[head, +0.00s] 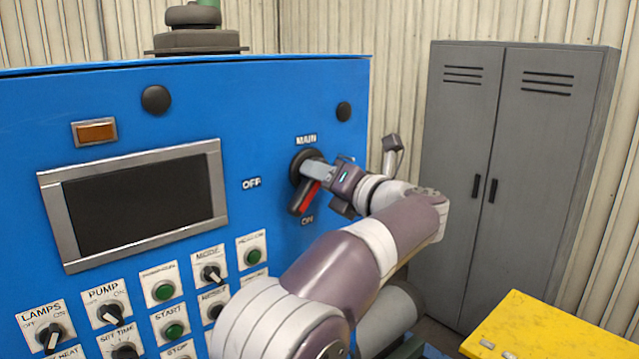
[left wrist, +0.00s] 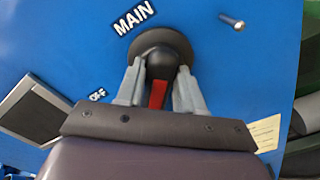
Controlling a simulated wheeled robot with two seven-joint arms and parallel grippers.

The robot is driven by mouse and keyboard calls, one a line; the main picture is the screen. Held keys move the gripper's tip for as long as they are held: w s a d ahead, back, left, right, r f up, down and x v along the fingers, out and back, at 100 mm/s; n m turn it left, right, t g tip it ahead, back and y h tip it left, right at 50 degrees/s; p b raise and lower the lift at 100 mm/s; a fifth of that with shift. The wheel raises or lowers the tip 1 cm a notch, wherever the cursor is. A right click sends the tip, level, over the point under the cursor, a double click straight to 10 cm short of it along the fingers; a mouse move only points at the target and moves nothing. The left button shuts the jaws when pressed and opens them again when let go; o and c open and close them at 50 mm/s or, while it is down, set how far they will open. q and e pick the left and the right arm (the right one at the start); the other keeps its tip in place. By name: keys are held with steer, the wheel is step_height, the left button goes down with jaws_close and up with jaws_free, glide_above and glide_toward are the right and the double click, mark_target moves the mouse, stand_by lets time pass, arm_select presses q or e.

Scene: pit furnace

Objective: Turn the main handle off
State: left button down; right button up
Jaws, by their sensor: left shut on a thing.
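The main handle (head: 301,201) is a dark lever with a red stripe on a round black base, on the blue panel (head: 275,110) below the MAIN label. It hangs down toward the lower label, which seems to read ON; the OFF label (head: 251,183) is to its left. My left gripper (head: 316,172) is at the handle from the right. In the left wrist view its grey fingers (left wrist: 160,85) stand on both sides of the handle, shut on it, with the red stripe (left wrist: 158,94) between them. My right gripper is not in view.
A dark screen (head: 140,205) and several knobs and green buttons (head: 172,330) fill the panel's left and lower parts. A grey locker (head: 460,150) stands behind on the right. A yellow surface (head: 545,330) is at the lower right. A bolt (left wrist: 232,22) sticks out near the handle.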

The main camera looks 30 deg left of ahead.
arm_select(q)
steer(key=shift+r+m+p, duration=0.2)
steer(key=shift+m+p, duration=0.65)
steer(key=shift+m, duration=3.75)
steer(key=shift+f+m, duration=0.1)
steer(key=shift+m, duration=0.2)
steer(key=c, duration=0.9)
jaws_free()
steer(key=shift+o, duration=0.5)
steer(key=shift+d, duration=0.3)
steer(key=b+v, duration=0.5)
steer(key=v, duration=0.7)
steer(key=shift+d, duration=0.3)
